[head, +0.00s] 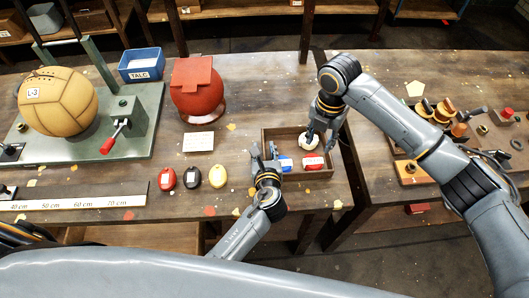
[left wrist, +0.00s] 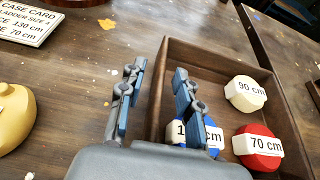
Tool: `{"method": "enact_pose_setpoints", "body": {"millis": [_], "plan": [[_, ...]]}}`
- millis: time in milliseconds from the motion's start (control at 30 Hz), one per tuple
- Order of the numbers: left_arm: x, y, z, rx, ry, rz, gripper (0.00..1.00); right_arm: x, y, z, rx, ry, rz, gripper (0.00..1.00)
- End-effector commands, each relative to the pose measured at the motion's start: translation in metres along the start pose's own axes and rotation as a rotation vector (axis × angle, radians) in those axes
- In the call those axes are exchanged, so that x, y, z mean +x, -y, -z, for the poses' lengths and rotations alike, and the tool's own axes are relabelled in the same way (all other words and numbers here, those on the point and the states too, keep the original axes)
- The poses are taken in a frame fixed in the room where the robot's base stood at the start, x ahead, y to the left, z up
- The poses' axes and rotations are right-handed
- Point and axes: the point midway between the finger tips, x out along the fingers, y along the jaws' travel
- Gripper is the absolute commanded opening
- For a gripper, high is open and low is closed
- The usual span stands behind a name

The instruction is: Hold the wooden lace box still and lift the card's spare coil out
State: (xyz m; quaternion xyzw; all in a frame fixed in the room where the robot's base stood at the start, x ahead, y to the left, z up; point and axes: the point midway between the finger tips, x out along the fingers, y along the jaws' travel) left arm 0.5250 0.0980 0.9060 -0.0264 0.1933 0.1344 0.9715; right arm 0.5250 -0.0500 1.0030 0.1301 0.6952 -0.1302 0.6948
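The wooden lace box (head: 284,128) stands near the table's right front edge; its rim also shows in the left wrist view (left wrist: 222,58). Inside lie a cream coil marked 90 cm (left wrist: 245,92), a red coil marked 70 cm (left wrist: 258,147) and a blue coil (left wrist: 213,134) with a partly hidden label. The case card (head: 199,141) lies left of the box; its visible lines end in 130 cm and 70 cm. My left gripper (left wrist: 157,92) is open, one finger on each side of the box's left wall. My right gripper (head: 322,134) is open above the box, by the cream coil.
A red ball (head: 197,95), a blue TALC tub (head: 141,65) and a ball on a green press (head: 58,102) stand further left. A tool tray (head: 412,172) is on the right table.

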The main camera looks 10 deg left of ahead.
Motion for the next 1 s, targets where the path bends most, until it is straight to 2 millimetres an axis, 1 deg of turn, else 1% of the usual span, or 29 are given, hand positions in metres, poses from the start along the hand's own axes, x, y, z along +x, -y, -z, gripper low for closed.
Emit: {"method": "enact_pose_setpoints", "body": {"millis": [167, 267, 300, 333, 367, 633, 667, 700, 767, 900, 1000], "plan": [[-0.0001, 0.0002, 0.0001, -0.001, 0.000, 0.000, 0.34, 0.0001, 0.0000, 0.0000, 0.000, 0.000, 0.000, 0.38], [-0.0003, 0.0002, 0.0001, -0.001, 0.000, 0.000, 0.16, 0.0001, 0.0000, 0.0000, 0.000, 0.000, 0.000, 0.38], [-0.0003, 0.0002, 0.0001, -0.001, 0.000, 0.000, 0.07, 0.0001, 0.0000, 0.0000, 0.000, 0.000, 0.000, 0.38], [-0.0004, 0.0002, 0.0001, -0.001, 0.000, 0.000, 0.01, 0.0001, 0.0000, 0.0000, 0.000, 0.000, 0.000, 0.38], [-0.0004, 0.0002, 0.0001, -0.001, 0.000, 0.000, 0.00, 0.0000, 0.0000, 0.0000, 0.000, 0.000, 0.000, 0.38], [-0.0005, 0.0001, 0.0002, -0.001, 0.000, 0.000, 0.00, 0.0000, 0.0000, 0.0000, 0.000, 0.000, 0.000, 0.38], [-0.0005, 0.0001, 0.0001, -0.001, 0.000, 0.000, 0.00, 0.0000, 0.0000, 0.0000, 0.000, 0.000, 0.000, 0.40], [-0.0005, 0.0001, 0.0001, -0.001, 0.000, 0.000, 0.00, 0.0000, 0.0000, 0.0000, 0.000, 0.000, 0.000, 0.48], [-0.0005, 0.0001, 0.0002, 0.000, 0.000, 0.000, 0.00, 0.0000, 0.0000, 0.0000, 0.000, 0.000, 0.000, 0.59], [-0.0005, 0.0000, 0.0002, 0.000, 0.000, 0.000, 0.00, 0.0000, -0.0002, 0.0005, 0.020, 0.000, 0.000, 0.59], [-0.0005, 0.0000, 0.0002, 0.000, 0.000, 0.000, 0.00, -0.0004, -0.0010, 0.0020, 0.101, 0.003, -0.001, 0.59]]}}
